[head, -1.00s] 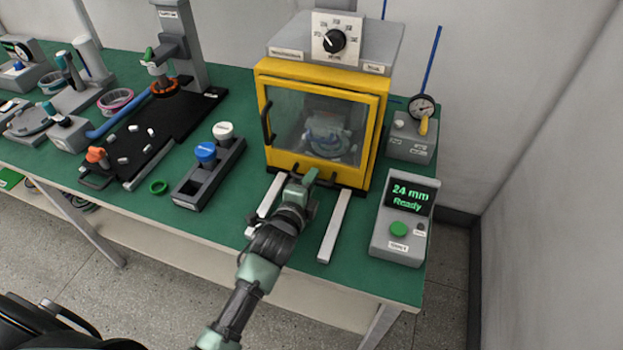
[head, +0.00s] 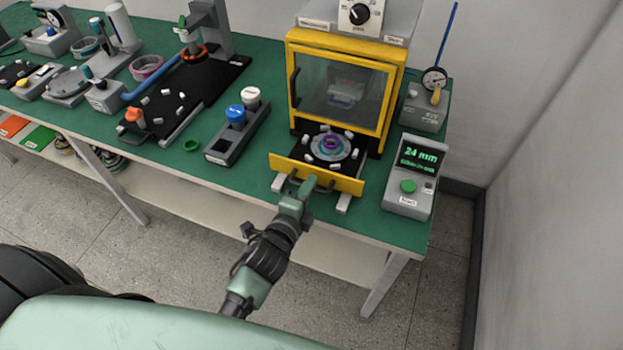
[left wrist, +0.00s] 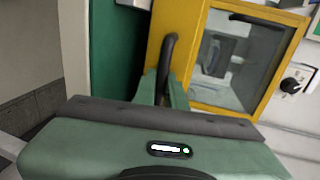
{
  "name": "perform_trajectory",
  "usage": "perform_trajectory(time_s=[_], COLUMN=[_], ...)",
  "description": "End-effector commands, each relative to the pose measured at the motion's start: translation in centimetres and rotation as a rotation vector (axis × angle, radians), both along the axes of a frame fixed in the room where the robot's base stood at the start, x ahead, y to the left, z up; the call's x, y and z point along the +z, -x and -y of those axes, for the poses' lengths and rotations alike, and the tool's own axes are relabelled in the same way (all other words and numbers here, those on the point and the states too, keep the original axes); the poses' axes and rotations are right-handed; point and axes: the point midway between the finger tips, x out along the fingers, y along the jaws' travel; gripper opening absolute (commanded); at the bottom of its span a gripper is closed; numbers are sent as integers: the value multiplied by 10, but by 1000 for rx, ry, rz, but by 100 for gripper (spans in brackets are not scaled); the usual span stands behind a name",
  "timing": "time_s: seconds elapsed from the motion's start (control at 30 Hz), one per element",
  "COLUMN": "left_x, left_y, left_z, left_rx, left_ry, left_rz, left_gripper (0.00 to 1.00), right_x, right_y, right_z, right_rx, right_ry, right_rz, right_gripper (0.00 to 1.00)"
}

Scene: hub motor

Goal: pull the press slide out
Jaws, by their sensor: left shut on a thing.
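The press slide (head: 345,184) is out in front of the yellow press (head: 294,118), over two pale rails. Its yellow front plate has a dark handle, which also shows in the left wrist view (left wrist: 168,55). On the slide lies a round grey hub part (head: 328,146) with a purple ring and small pale blocks around it. The press's windowed door (head: 340,85) is shut above. My left gripper (head: 307,185) is shut on the slide handle; its green fingers (left wrist: 164,92) sit either side of it in the left wrist view. My right gripper is not in view.
A grey control box (head: 410,200) with a green button and a screen reading 24 mm stands right of the slide. A gauge stand (head: 423,115) is behind it. Left of the slide is a grey holder (head: 222,150) with blue and white knobs. The floor in front is clear.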

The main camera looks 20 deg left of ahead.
Motion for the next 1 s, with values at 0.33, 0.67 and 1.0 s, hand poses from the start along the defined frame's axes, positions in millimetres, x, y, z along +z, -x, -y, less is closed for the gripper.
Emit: perform_trajectory(time_s=[0.33, 0.67, 1.0], left_x=[0, 0, 2], left_y=[2, 2, 19], left_z=[0, 0, -1], left_rx=[1, 1, 0], left_ry=[-1, -1, -1], left_rz=[-1, 0, -1], left_gripper=[0, 33, 33], right_x=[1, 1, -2], right_y=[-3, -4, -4], right_z=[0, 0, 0], right_rx=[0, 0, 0], right_ry=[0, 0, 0], right_rz=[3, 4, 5], right_gripper=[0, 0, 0])
